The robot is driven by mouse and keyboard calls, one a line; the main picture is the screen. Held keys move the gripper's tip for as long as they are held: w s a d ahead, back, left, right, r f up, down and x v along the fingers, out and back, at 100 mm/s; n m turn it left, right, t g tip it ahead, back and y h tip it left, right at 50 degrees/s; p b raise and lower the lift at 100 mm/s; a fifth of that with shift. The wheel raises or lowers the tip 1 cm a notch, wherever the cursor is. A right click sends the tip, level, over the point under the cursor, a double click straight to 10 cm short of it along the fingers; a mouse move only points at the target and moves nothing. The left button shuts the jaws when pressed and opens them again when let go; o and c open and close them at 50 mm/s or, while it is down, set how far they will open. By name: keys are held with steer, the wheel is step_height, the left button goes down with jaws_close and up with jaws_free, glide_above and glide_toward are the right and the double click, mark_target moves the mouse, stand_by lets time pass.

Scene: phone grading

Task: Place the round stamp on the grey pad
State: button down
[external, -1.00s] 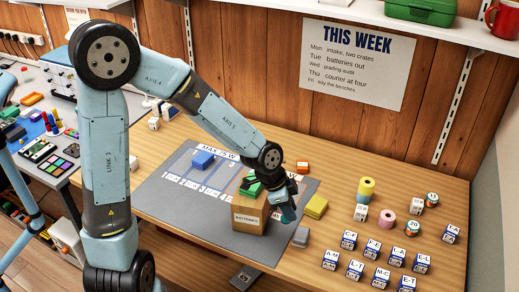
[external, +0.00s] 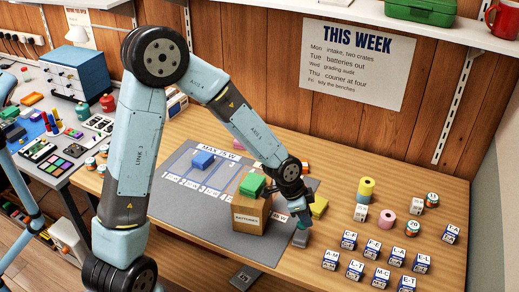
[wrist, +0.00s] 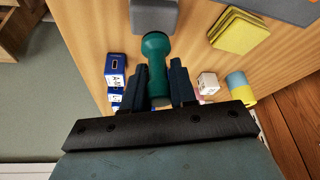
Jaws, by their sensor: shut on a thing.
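The round stamp (wrist: 156,70), dark green with a rounded end, is between the two fingers of my gripper (wrist: 160,82) in the wrist view. My gripper is shut on it. Its far end meets the lower edge of the grey pad (wrist: 154,14) in that view; I cannot tell whether they touch. In the external view my gripper (external: 299,218) is pointing down just above the grey pad (external: 300,239), right of the batteries box. The stamp is mostly hidden there by the fingers.
A cardboard batteries box (external: 250,217) with a green block (external: 252,185) on top stands close left of my gripper. A yellow pad (external: 319,207) lies behind. Several blue-and-white lettered blocks (external: 331,260) stand to the right. The grey mat (external: 180,205) is left.

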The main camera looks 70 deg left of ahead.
steer(key=shift+w+f, duration=0.1)
steer(key=shift+f, duration=1.55)
steer(key=c, duration=0.9)
jaws_free()
steer(key=shift+f, duration=0.1)
steer(key=v, duration=1.2)
